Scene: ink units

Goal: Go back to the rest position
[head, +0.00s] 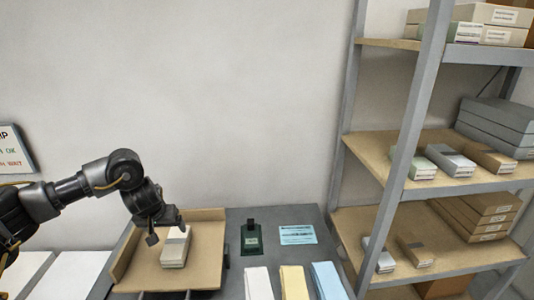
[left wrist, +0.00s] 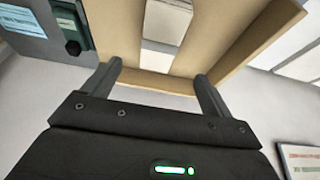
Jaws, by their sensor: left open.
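My left gripper (head: 167,229) is above the tan tray (head: 205,262) at the lower left of the head view. In the left wrist view the left gripper (left wrist: 158,76) has its two fingers wide apart with nothing between them. A white and grey box (head: 175,250) lies in the tray, just under and beside the gripper. The box (left wrist: 167,20) and the tray (left wrist: 245,45) also show beyond the fingers in the left wrist view. My right gripper is in neither view.
A grey metal shelf unit (head: 407,110) with several boxes stands at the right. On the grey table (head: 240,222) are a dark green device (head: 251,238), a blue label card (head: 297,235), and white, yellow and blue pieces. A sign (head: 14,150) hangs at left. The wall area above the table is clear.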

